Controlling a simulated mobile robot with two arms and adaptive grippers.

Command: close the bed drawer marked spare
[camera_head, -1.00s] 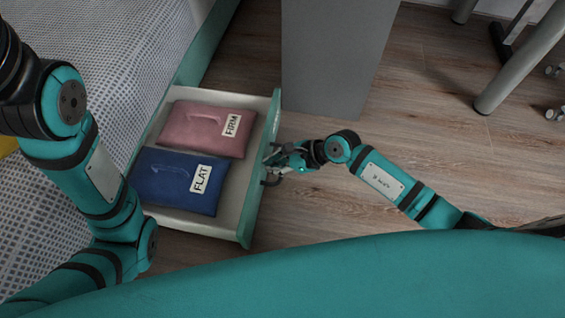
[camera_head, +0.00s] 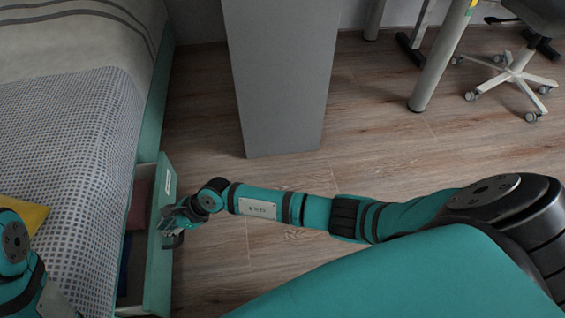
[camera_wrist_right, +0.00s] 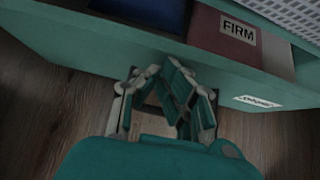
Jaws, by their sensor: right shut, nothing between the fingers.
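The bed drawer (camera_head: 158,262) sticks partly out of the bed's side at the left of the head view. It carries a small white label (camera_head: 168,182), too small to read; a pale label (camera_wrist_right: 258,102) also shows on its front in the wrist view. A red pillow (camera_head: 140,205) marked FIRM and a dark blue one (camera_head: 124,262) lie inside, partly hidden by the bed. My right gripper (camera_head: 172,226) is shut and empty at the outer face of the drawer front, seemingly touching it. My left gripper is out of view; only part of my left arm shows.
The bed (camera_head: 80,150) with a checked cover and a yellow cushion (camera_head: 25,214) fills the left. A grey panel (camera_head: 283,90) stands beyond the drawer. A desk leg (camera_head: 440,60) and wheeled chair (camera_head: 512,75) are at the back right. Wooden floor right of the drawer is clear.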

